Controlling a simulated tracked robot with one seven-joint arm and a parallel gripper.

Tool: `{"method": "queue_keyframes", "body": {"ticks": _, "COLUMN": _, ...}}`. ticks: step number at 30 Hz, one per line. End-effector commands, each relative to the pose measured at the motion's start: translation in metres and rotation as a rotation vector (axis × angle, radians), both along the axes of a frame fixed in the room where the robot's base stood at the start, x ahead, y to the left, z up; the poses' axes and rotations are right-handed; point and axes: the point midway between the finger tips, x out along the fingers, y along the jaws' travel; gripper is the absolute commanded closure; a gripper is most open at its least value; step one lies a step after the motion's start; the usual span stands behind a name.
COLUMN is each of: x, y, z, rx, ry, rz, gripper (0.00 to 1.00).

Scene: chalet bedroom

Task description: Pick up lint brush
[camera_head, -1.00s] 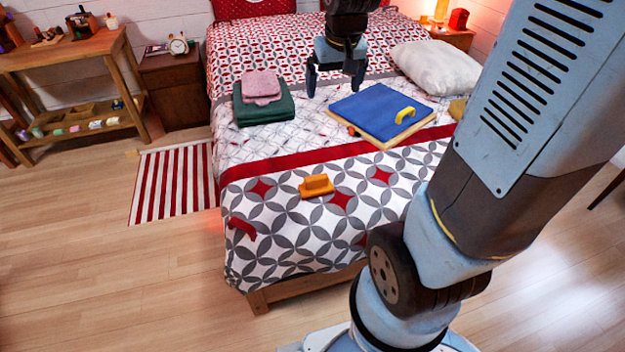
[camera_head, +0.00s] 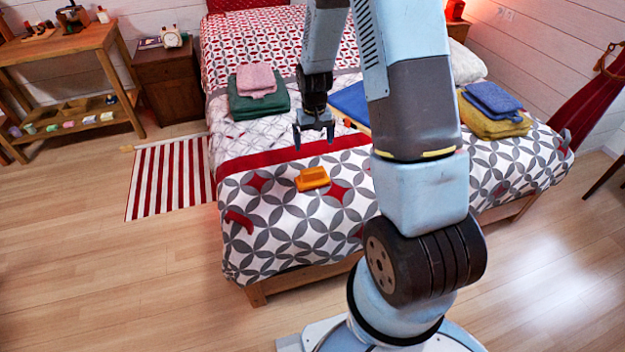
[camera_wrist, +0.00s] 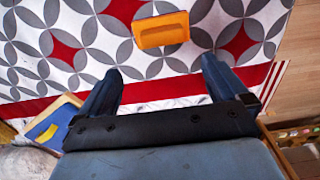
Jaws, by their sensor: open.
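An orange block-shaped thing with a raised handle, which looks like the lint brush (camera_head: 312,179), lies on the patterned bedspread near the foot of the bed. In the wrist view the orange lint brush (camera_wrist: 162,30) shows at the top, ahead of and between my two fingers. My gripper (camera_head: 314,140) is open and empty, pointing down. In the head view it appears just above and behind the brush, apart from it. In the wrist view, my gripper (camera_wrist: 162,68) has its fingers spread wide, with only the bedspread between them.
A red item (camera_head: 239,220) lies near the bed's left front edge. Folded green and pink cloths (camera_head: 258,97) lie behind. A blue-topped board (camera_head: 350,101) is partly hidden by my arm. Yellow and blue folded towels (camera_head: 492,112) lie at right. Bedspread around the brush is clear.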

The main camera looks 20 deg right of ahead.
Motion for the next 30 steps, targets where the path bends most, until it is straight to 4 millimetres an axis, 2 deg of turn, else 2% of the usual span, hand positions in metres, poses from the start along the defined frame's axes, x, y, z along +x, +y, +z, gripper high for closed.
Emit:
{"method": "queue_keyframes", "body": {"ticks": 8, "x": 0.0, "y": 0.0, "z": -0.029, "rx": 0.0, "ry": 0.012, "rz": 0.0, "gripper": 0.0}}
{"method": "queue_keyframes", "body": {"ticks": 18, "x": 0.0, "y": 0.001, "z": -0.079, "rx": 0.0, "ry": 0.011, "rz": 0.0, "gripper": 0.0}}
{"method": "queue_keyframes", "body": {"ticks": 30, "x": 0.002, "y": 0.002, "z": -0.105, "rx": 0.0, "ry": 0.01, "rz": 0.001, "gripper": 0.0}}
